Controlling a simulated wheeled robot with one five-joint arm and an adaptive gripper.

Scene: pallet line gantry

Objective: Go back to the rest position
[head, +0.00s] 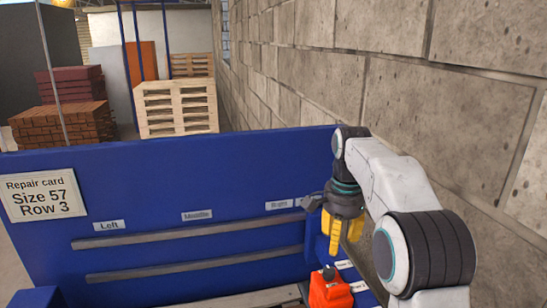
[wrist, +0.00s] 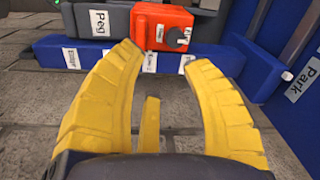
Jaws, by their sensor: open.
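My gripper (head: 342,232) hangs from my arm at the right of the head view, above and slightly right of an orange-red object with a dark knob (head: 330,288). In the wrist view, my gripper (wrist: 168,52) has its yellow fingers spread wide with nothing between them. The orange-red object (wrist: 160,22) stands beyond the fingertips, beside a grey block labelled "Peg" (wrist: 115,22). A blue panel labelled "Park" (wrist: 300,95) is at the right of the wrist view.
A blue board (head: 160,170) carries labels "Left", "Middle" and "Right" over grey rails (head: 190,237). A repair card (head: 43,195) reads "Size 57 Row 3". A block wall (head: 400,75) runs close along the right. Pallets (head: 177,108) and brick stacks (head: 63,125) stand behind.

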